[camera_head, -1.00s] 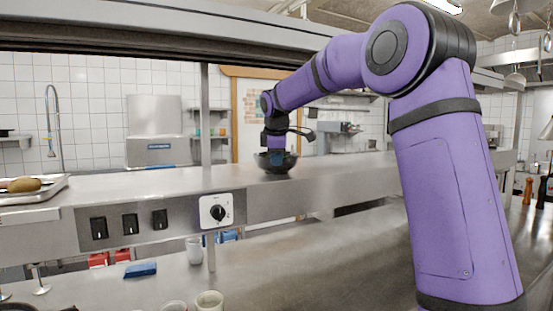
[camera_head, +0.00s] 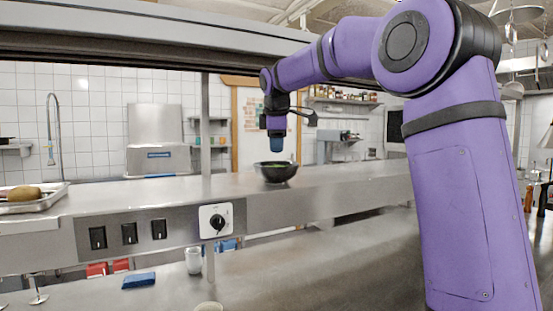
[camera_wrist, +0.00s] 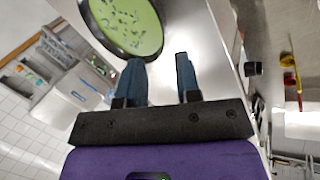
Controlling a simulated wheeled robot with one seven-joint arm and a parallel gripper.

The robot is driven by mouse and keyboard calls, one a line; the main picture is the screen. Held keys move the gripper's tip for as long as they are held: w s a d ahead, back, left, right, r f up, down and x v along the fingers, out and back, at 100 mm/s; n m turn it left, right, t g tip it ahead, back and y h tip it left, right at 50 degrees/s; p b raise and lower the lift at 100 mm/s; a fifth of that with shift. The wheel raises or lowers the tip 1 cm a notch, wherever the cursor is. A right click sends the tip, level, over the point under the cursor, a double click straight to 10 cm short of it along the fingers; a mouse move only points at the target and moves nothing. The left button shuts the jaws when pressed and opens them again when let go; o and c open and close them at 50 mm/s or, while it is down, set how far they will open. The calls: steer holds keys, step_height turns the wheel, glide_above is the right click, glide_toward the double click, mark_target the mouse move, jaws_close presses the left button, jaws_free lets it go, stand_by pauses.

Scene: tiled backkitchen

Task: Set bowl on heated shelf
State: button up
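The dark bowl (camera_head: 276,172) stands upright on the steel heated shelf (camera_head: 130,197), near the shelf's far edge. In the wrist view the bowl (camera_wrist: 155,50) has a black rim and holds something green with small dark flecks. My gripper (camera_head: 277,149) is above the bowl with a small gap between fingertips and bowl. In the wrist view my gripper (camera_wrist: 158,66) shows two blue fingers apart with nothing between them. The left finger overlaps the bowl's rim in that picture.
A tray with a brown loaf-like item (camera_head: 24,193) sits at the shelf's left end. A steel post (camera_head: 206,130) rises by the shelf. Below are a control dial (camera_head: 216,221), a white cup (camera_head: 194,261) and a blue cloth (camera_head: 139,280). A hood overhangs above.

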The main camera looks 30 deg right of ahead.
steer(key=s+a+r+m, duration=0.1)
steer(key=s+a+m, duration=0.1)
steer(key=s, duration=0.4)
steer(key=s+a+r+m, duration=0.1)
steer(key=s+a, duration=0.2)
steer(key=s, duration=0.3)
steer(key=s+a+f+m, duration=0.1)
steer(key=s+f+m, duration=0.2)
steer(key=s+f, duration=0.3)
steer(key=s+a+f+m+y, duration=0.1)
steer(key=s+f+m, duration=0.2)
steer(key=s, duration=0.9)
steer(key=s+a+f+m+y, duration=0.1)
steer(key=s+f+m, duration=0.2)
steer(key=s+f, duration=0.6)
steer(key=shift+s+a+f+t, duration=0.15)
steer(key=shift+s+t, duration=0.15)
steer(key=shift+t, duration=0.1)
